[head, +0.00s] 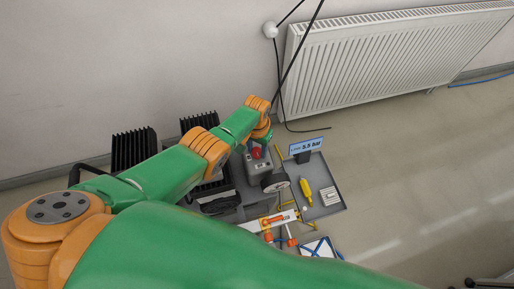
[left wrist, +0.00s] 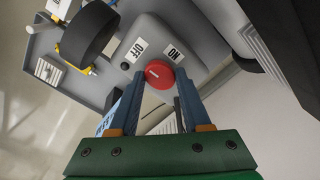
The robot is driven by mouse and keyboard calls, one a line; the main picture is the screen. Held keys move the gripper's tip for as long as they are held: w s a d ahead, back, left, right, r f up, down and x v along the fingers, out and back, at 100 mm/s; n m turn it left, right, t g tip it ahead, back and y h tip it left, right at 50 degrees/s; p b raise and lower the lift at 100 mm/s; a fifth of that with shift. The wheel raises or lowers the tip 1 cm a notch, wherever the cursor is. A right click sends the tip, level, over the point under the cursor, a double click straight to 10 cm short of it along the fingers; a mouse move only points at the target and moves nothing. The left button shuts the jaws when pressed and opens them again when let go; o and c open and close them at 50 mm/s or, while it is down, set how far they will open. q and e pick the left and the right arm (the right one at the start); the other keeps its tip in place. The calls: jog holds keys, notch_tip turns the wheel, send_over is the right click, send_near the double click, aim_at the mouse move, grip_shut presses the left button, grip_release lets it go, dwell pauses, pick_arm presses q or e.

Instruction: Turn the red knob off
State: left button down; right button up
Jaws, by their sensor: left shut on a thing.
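The red knob (left wrist: 160,74) sits on a grey box (left wrist: 150,36) with a white OFF label (left wrist: 137,50) and a white ON label (left wrist: 174,53) beside it. A short pale mark shows on the knob's face; I cannot tell surely which label it points to. My left gripper (left wrist: 158,88) has one blue finger on each side of the knob and is shut on it. In the head view the red knob (head: 256,153) shows on the grey box (head: 259,168), just below the end of my left arm; the fingers are hard to make out there. My right gripper is not in view.
A grey tray (head: 330,207) holds a yellow tool (head: 305,191) and a blue "5.5 bar" sign (head: 306,145). A black wheel (left wrist: 90,33) stands beside the box. Black finned blocks (head: 134,149) stand left, near the wall. A white radiator (head: 395,60) hangs behind; floor at right is clear.

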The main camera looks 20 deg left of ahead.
aim_at(257, 152)
pick_arm(q)
jog(key=shift+s+f, duration=0.1)
jog(key=shift+s, duration=0.05)
jog(key=shift+c, duration=1.8)
grip_release()
notch_tip(257, 152, up, 7)
jog(key=p, duration=0.6)
